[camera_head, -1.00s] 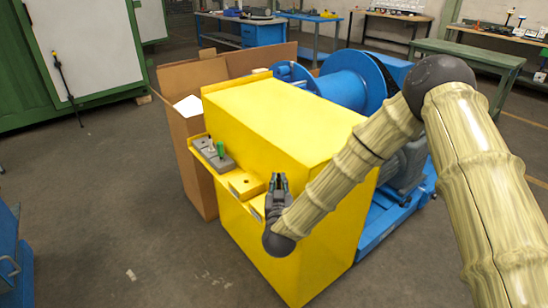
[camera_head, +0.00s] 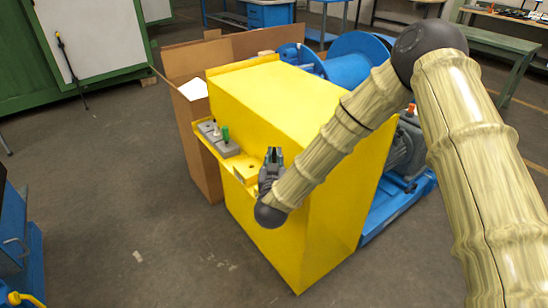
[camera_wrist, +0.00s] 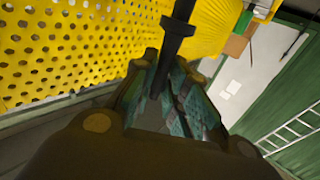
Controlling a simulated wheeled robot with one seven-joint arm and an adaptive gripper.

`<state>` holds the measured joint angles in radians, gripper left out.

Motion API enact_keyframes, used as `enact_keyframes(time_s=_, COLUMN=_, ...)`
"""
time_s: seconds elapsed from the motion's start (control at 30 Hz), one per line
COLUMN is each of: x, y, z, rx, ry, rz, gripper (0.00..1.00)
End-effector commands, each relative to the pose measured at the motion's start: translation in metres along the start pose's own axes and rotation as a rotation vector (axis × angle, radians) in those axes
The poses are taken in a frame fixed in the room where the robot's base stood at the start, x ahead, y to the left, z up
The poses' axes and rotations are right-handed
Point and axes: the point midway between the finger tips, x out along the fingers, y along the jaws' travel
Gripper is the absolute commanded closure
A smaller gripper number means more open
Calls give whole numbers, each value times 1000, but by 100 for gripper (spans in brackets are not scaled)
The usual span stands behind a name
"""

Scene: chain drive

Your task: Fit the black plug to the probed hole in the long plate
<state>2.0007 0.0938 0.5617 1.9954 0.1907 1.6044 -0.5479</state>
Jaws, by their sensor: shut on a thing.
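My gripper (camera_head: 272,156) is shut on the black plug (camera_wrist: 178,28), a dark rod with a wider collar, which sticks up between the teal-padded fingers (camera_wrist: 170,85) in the wrist view. In the head view the plug is too small to make out against the dark fingers. My gripper is beside the front of the yellow shelf, right of a yellow block (camera_head: 249,171) with a small dark hole in its top. My gripper and wrist partly cover the shelf's right end. I cannot tell which piece is the long plate or which hole is the probed one.
Grey blocks (camera_head: 228,149) on the shelf carry a green peg (camera_head: 225,133) and a pale one. The big yellow housing (camera_head: 285,105) stands behind and right of the shelf. A cardboard screen (camera_head: 190,135) stands at left. The floor in front is clear.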

Motion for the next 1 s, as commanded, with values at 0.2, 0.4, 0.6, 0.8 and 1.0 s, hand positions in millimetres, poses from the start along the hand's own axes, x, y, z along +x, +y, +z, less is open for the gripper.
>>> enact_keyframes(time_s=0.2, x=0, y=-2, z=18, rx=-1, ry=1, rz=-2, gripper=100)
enact_keyframes(time_s=0.4, x=0, y=-1, z=33, rx=0, ry=1, rz=-2, gripper=100)
enact_keyframes(time_s=0.6, x=0, y=-1, z=46, rx=-1, ry=1, rz=-2, gripper=100)
enact_keyframes(time_s=0.8, x=0, y=-1, z=51, rx=0, ry=1, rz=-2, gripper=100)
enact_keyframes(time_s=1.0, x=0, y=-1, z=51, rx=0, ry=1, rz=-2, gripper=100)
